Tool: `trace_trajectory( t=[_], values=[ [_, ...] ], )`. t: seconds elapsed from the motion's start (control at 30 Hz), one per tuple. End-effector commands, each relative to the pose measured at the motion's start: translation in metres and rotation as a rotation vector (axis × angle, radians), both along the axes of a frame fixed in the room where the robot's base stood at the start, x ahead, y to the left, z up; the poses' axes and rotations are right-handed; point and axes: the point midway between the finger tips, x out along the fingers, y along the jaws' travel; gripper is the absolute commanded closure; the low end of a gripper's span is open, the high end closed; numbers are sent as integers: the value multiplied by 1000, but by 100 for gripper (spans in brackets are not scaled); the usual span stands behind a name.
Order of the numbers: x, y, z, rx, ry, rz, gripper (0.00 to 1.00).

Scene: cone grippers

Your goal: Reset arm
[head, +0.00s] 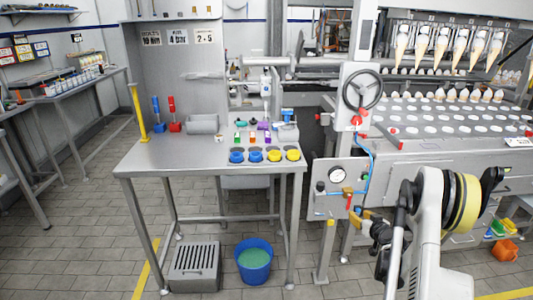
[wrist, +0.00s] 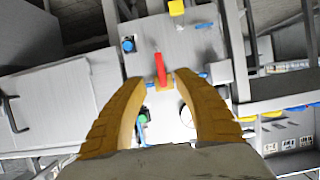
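My arm (head: 432,235) stands at the right of the head view, in front of the machine. My gripper (head: 362,215) is beside the lower right of the grey gauge panel (head: 325,203). In the wrist view my gripper's two yellow-brown fingers (wrist: 160,78) are spread apart with nothing held between them. A red valve handle (wrist: 160,66) on a brass-coloured body shows between and beyond the fingertips. In the head view this red handle (head: 348,194) sits on the panel, close to my fingertips. I cannot tell whether the fingers touch it.
A round gauge (head: 336,174) and a blue hose (head: 366,165) are on the panel. A handwheel (head: 362,90) is above. A metal table (head: 165,155) with coloured cups stands left, with a blue bucket (head: 254,262) beneath. Open tiled floor lies at the lower left.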

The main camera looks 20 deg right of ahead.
Motion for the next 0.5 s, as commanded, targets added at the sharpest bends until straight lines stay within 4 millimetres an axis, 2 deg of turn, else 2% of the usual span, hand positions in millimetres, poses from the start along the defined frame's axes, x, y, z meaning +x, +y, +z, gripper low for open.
trace_trajectory(
  t=[0.13,0.23,0.37,0.5],
  values=[
    [4,8,10,4,7,11,64],
    [13,30,36,17,30,38,64],
    [22,82,89,46,83,91,64],
    [15,147,145,71,153,143,64]
  ],
)
